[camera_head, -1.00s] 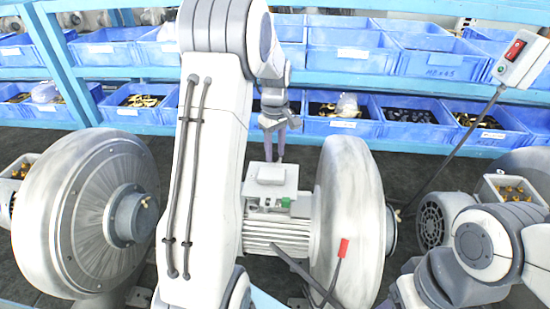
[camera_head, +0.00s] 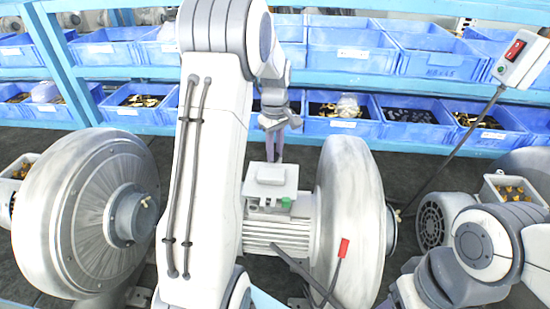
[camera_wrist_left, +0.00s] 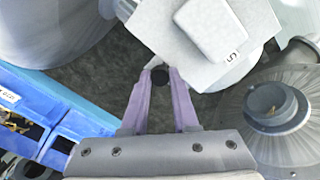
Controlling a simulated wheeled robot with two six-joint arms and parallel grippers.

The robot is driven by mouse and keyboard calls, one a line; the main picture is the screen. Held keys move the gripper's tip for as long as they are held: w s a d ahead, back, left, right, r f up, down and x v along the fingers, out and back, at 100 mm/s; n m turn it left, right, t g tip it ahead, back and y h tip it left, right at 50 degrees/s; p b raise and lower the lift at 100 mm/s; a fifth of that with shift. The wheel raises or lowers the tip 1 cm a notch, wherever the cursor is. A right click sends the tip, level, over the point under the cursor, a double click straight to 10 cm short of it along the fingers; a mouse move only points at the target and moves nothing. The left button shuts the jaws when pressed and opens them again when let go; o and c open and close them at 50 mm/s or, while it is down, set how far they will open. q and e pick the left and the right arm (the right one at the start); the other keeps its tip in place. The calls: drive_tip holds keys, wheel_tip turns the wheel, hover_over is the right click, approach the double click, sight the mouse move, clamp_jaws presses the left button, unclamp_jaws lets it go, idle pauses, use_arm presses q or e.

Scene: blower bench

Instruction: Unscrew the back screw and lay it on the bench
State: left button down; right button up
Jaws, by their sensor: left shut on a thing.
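My left gripper (camera_head: 274,155) hangs fingers-down just behind the grey terminal box (camera_head: 270,180) on top of the blower's motor (camera_head: 277,235). In the left wrist view its two purple-grey fingers (camera_wrist_left: 160,80) are shut on a small dark round piece, the back screw (camera_wrist_left: 160,76), beside the edge of the terminal box (camera_wrist_left: 212,30). How far the screw is out of its hole cannot be told. In the head view the screw is hidden by the box and fingers. My right arm shows at the lower right; its gripper is not visible.
Large round blower housings (camera_head: 85,215) stand left and right (camera_head: 350,225) of the motor. A switch box (camera_head: 518,58) on a pole is at right. Blue bins (camera_head: 345,115) fill the rack behind.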

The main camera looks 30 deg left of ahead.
sight(276, 155)
use_arm(q)
drive_tip(key=shift+r, duration=0.7)
idle(0.4)
drive_tip(key=shift+r, duration=1.9)
drive_tip(key=shift+d, duration=0.1)
